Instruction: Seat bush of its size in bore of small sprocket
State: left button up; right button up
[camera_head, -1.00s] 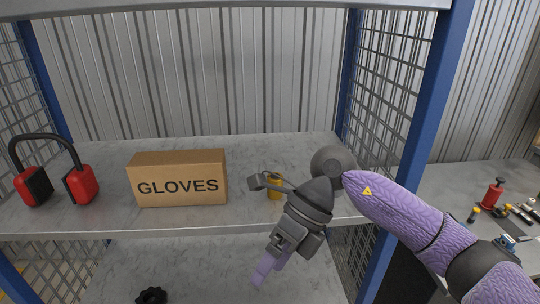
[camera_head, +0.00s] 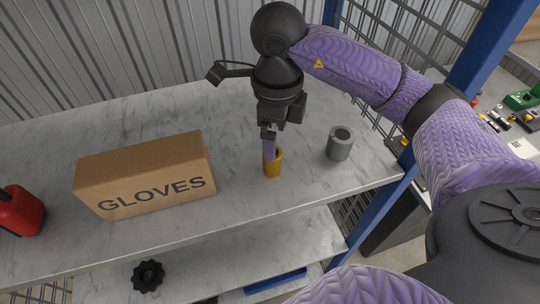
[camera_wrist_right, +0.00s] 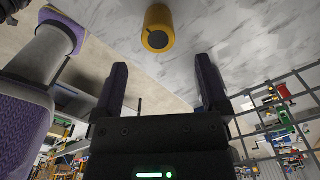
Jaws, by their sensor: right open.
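A yellow-brown bush (camera_head: 272,165) stands upright on the upper shelf, right of the gloves box. It also shows in the right wrist view (camera_wrist_right: 158,38), beyond the fingertips and between their lines. A wider grey bush (camera_head: 339,146) stands to its right. A black toothed wheel, seemingly a sprocket (camera_head: 148,276), lies on the lower shelf; its bore is too small to make out. My right gripper (camera_head: 270,143) points down at the yellow bush from just above or behind it. Its jaws are open and empty (camera_wrist_right: 162,80). My left gripper is out of view.
A cardboard box marked GLOVES (camera_head: 150,178) stands left of the bushes. Part of a red object (camera_head: 20,211) shows at the far left. A blue post and mesh side (camera_head: 378,215) bound the shelf at right. A blue item (camera_head: 275,281) lies on the lower shelf.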

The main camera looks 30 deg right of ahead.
jog(key=f, duration=0.4)
jog(key=shift+w+a+f+p, duration=0.1)
jog(key=shift+a+f+p, duration=0.1)
jog(key=shift+f+p, duration=0.2)
jog(key=shift+w, duration=0.1)
grip_shut()
